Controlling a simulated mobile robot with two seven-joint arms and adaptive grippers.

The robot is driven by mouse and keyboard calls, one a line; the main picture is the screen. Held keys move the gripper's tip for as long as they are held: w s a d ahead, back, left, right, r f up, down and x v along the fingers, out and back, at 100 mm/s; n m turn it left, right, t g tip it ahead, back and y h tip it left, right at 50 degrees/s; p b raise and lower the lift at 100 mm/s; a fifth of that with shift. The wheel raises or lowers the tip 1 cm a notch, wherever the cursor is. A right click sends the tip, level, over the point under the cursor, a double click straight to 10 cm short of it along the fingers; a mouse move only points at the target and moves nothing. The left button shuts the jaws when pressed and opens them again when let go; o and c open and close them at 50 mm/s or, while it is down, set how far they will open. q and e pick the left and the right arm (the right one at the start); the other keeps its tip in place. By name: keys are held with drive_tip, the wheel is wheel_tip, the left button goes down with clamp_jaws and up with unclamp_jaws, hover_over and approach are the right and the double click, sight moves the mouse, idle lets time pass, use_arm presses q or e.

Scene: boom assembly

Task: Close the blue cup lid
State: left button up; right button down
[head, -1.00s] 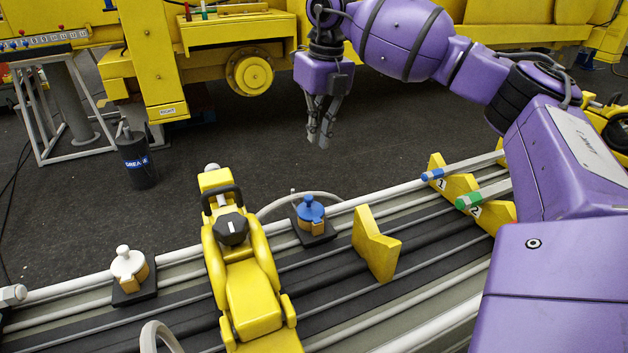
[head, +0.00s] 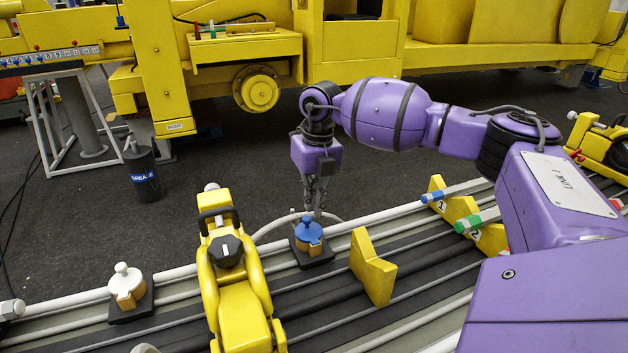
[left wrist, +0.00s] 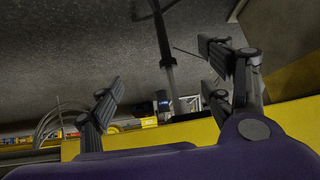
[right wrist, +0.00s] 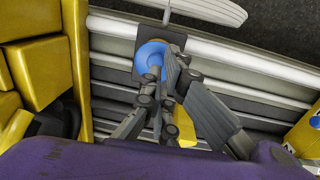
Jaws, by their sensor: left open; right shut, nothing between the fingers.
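The blue cup lid (head: 308,229) is a round blue cap with a knob on top. It sits on a small tan cup (head: 314,249) with a black square base. I cannot tell whether the lid is fully seated. My right gripper (head: 315,208) is shut and empty, pointing down just behind and above the lid. In the right wrist view the fingers (right wrist: 165,95) partly cover the blue lid (right wrist: 150,54); contact cannot be told. My left gripper (left wrist: 160,82) is open and empty in the left wrist view, away from the cup; it is outside the head view.
A yellow clamp-like mechanism (head: 240,300) stands left of the blue-lidded cup. A yellow notched block (head: 372,268) stands on its right. A similar cup with a white lid (head: 127,285) is further left. White rails run along the bench. A thin grey hose curves behind the cup.

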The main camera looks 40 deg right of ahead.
sight(309, 217)
drive_tip(key=shift+f, duration=1)
use_arm(q)
drive_tip(key=shift+s+f, duration=0.1)
drive_tip(key=shift+s, duration=0.4)
drive_tip(key=shift+w, duration=0.15)
use_arm(e)
drive_tip(key=shift+w+f, duration=0.25)
drive_tip(key=shift+f, duration=0.4)
use_arm(q)
drive_tip(key=shift+w+r, duration=0.15)
drive_tip(key=shift+r, duration=0.05)
use_arm(e)
drive_tip(key=shift+s, duration=0.1)
use_arm(q)
drive_tip(key=shift+w+r, duration=0.1)
use_arm(e)
drive_tip(key=shift+r, duration=0.1)
drive_tip(key=shift+r+p, duration=0.45)
drive_tip(key=shift+r, duration=0.3)
use_arm(q)
drive_tip(key=shift+w+r, duration=0.35)
drive_tip(key=shift+r, duration=0.1)
